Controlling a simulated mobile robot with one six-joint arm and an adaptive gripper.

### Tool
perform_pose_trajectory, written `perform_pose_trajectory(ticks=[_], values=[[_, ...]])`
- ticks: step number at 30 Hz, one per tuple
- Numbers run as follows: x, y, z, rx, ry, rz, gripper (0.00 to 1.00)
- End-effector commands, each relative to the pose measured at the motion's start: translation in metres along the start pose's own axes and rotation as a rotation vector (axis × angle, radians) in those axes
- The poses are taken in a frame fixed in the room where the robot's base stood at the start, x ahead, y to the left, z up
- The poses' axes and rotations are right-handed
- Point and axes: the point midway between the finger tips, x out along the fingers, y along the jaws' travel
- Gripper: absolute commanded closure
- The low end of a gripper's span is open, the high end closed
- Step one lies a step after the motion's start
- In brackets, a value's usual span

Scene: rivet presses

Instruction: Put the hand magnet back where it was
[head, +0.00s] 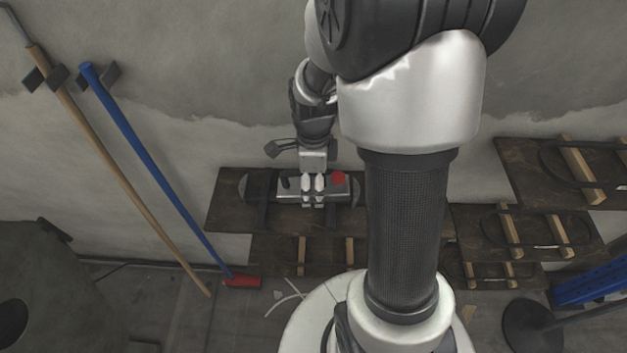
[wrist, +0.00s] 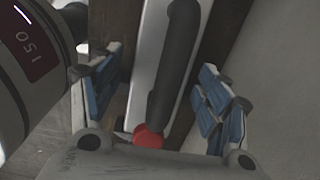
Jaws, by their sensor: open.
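The hand magnet (head: 336,190) lies on the upper dark wooden shelf (head: 228,205) against the wall. It has a pale grey body, a dark bar handle and a red knob at its right end in the head view. In the wrist view, the magnet's dark handle (wrist: 176,62) runs between my fingers, with the red knob near the palm. My gripper (head: 313,190) is over the magnet, with its fingers apart. The blue finger pads of my gripper (wrist: 158,90) stand on either side of the handle, with visible gaps. My arm hides part of the shelf.
More wooden shelves with slats (head: 510,230) are at the right, and another is below the magnet's shelf. A blue-handled broom (head: 145,160) and a wooden pole (head: 110,155) lean on the left wall. A dark round-based stand (head: 530,325) is at the lower right.

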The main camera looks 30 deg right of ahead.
Motion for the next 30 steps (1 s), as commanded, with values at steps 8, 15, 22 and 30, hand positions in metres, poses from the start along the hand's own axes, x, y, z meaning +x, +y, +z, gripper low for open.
perform_pose_trajectory(ticks=[8, 15, 22, 30], values=[[-0.034, -0.002, 0.001, 0.000, -0.002, -0.006, 0.30], [-0.090, -0.001, 0.000, 0.000, -0.002, -0.005, 0.30], [-0.124, -0.001, 0.000, 0.000, -0.001, -0.002, 0.30], [-0.154, 0.016, 0.007, -0.206, -0.010, -0.045, 0.30]])
